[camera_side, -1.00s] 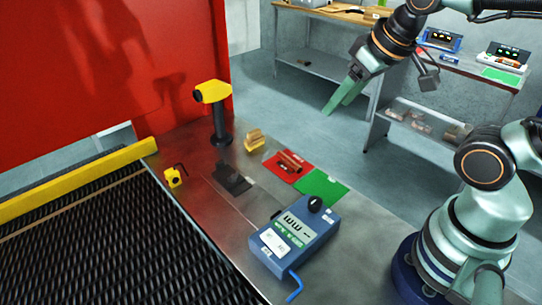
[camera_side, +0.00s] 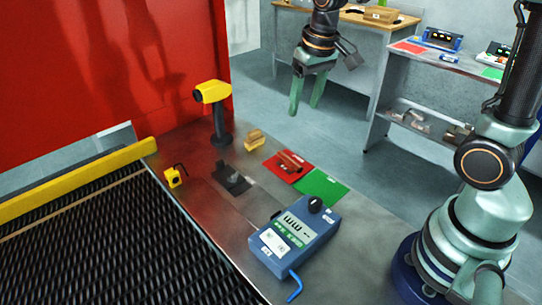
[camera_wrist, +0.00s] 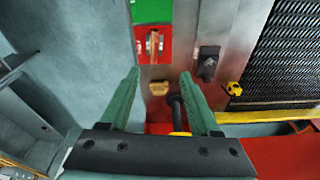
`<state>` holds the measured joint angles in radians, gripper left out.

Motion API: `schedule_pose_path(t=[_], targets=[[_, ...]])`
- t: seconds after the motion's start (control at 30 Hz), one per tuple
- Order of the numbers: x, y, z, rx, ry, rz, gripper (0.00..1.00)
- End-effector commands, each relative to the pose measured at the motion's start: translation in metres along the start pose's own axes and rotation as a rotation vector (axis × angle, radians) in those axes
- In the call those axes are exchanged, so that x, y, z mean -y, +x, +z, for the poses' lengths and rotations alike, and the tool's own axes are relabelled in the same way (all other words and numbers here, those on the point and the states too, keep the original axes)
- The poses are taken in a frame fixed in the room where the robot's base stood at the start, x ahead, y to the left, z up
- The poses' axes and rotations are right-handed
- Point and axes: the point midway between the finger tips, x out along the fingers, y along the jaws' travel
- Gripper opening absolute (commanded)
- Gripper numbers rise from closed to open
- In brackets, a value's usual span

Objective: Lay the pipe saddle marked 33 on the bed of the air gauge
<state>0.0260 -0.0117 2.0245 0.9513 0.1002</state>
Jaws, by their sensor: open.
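My gripper (camera_side: 304,108) is open and empty, held high beyond the far edge of the metal table. In the wrist view my gripper (camera_wrist: 160,74) has its green fingers spread, with nothing between them. The air gauge (camera_side: 297,235) is a blue box with a display, a black knob and a blue hose, at the table's near right. A dark plate (camera_side: 240,188) with a grey piece on it lies left of centre; I cannot tell whether it is the gauge's bed. A brown, saddle-like piece (camera_side: 290,159) lies on the red mat (camera_side: 271,168). No mark 33 is readable.
A green mat (camera_side: 322,188) adjoins the red one. A tan block on a yellow base (camera_side: 254,139), a yellow-headed post (camera_side: 213,93) and a small yellow block (camera_side: 174,177) stand nearby. The mesh belt (camera_side: 90,240) has a yellow rail. Shelved benches stand behind.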

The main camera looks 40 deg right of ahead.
Motion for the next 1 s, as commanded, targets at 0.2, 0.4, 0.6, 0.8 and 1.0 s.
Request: schedule_pose_path(t=[0.2,0.4,0.6,0.8,1.0], targets=[[-0.002,0.05,-0.023,0.116,0.045,0.015,0.63],[-0.003,0.077,-0.03,0.169,0.067,0.023,0.63],[-0.004,0.096,-0.029,0.181,0.071,0.025,0.63],[-0.005,0.129,-0.022,0.182,0.071,0.025,0.63],[-0.005,0.148,-0.02,0.178,0.07,0.024,0.63]])
